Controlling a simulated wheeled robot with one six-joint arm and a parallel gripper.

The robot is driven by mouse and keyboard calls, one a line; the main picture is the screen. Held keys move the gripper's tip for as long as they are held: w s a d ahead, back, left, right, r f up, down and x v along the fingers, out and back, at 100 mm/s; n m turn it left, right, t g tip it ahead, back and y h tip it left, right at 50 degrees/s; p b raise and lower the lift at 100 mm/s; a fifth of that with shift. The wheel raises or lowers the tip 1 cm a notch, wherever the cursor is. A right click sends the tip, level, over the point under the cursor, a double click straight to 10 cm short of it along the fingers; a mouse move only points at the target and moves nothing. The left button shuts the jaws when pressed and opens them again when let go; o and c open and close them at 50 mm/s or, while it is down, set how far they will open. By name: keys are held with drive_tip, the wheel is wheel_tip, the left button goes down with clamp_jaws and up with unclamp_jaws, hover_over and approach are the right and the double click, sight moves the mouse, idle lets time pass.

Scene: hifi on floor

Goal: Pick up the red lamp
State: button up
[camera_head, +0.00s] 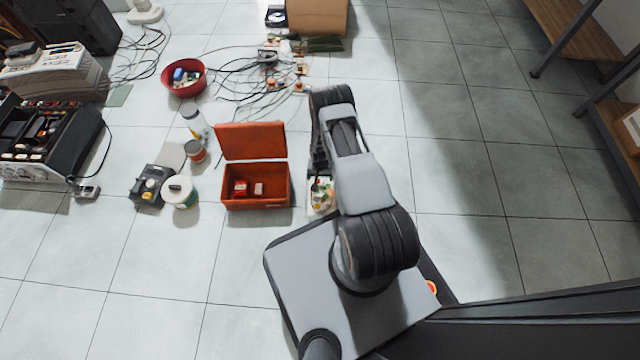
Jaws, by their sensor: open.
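I cannot make out a thing that is clearly a red lamp. A small red item (240,188) lies inside the open orange-red box (256,202), next to a small pale item; it is too small to identify. My arm rises from my base and bends down at its far end. My gripper (319,168) is just right of the box, above a small container of mixed parts (322,198). It is partly hidden by my arm, and is open, with nothing seen in it.
A red bowl (184,91) holds small items. A jar (180,193), a can (195,152), a bottle (193,122) and a dark device (152,187) stand left of the box. Cables (250,80) spread behind. Shelving (575,40) stands right; the tiles between are clear.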

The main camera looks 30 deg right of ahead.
sight(320, 180)
wheel_tip(320, 180, down, 4)
drive_tip(key=shift+r+b, duration=0.2)
drive_tip(key=shift+b, duration=0.6)
drive_tip(key=shift+r, duration=0.1)
drive_tip(key=shift+c, duration=0.3)
drive_tip(key=c, duration=0.9)
drive_tip(key=shift+c, duration=0.2)
drive_tip(key=shift+r+p, duration=0.35)
drive_tip(key=shift+r, duration=0.05)
wheel_tip(320, 180, up, 2)
drive_tip(key=shift+r+p, duration=0.15)
drive_tip(key=shift+p, duration=0.45)
drive_tip(key=s+a+r+p, duration=0.8)
drive_tip(key=s+a+r, duration=0.1)
drive_tip(key=s+r, duration=0.1)
drive_tip(key=shift+s+a, duration=0.2)
drive_tip(key=shift+a, duration=0.15)
